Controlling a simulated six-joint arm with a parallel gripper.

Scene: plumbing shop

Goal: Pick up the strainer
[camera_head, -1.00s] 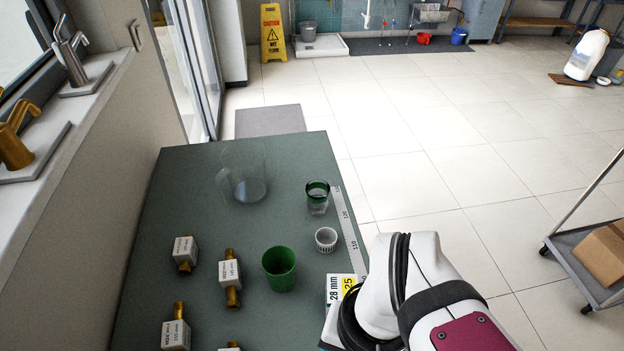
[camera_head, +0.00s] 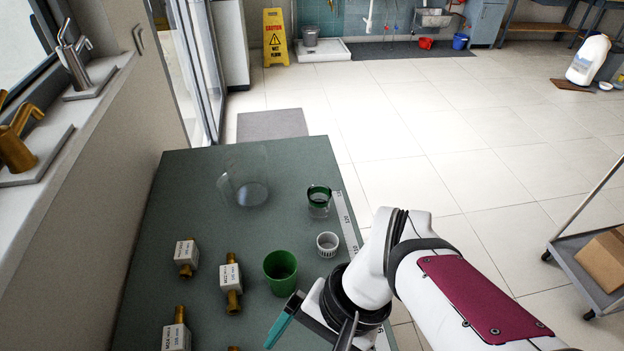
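The strainer appears to be the small white slotted cup (camera_head: 327,244), upright on the green-grey table near its right edge. My gripper (camera_head: 308,340) is at the bottom of the view, nearer the camera than the cup and apart from it. A teal finger shows on its left and a dark grey finger on its right, with a gap between them. Nothing shows in the gap, though the lower ends are partly cut off by the frame.
A green cup (camera_head: 280,271) stands just left of the strainer. A green-rimmed glass (camera_head: 319,201) stands behind it, and a larger clear beaker (camera_head: 247,184) farther back. Several labelled brass fittings (camera_head: 230,281) are at the left. A ruler strip (camera_head: 347,222) runs along the right edge.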

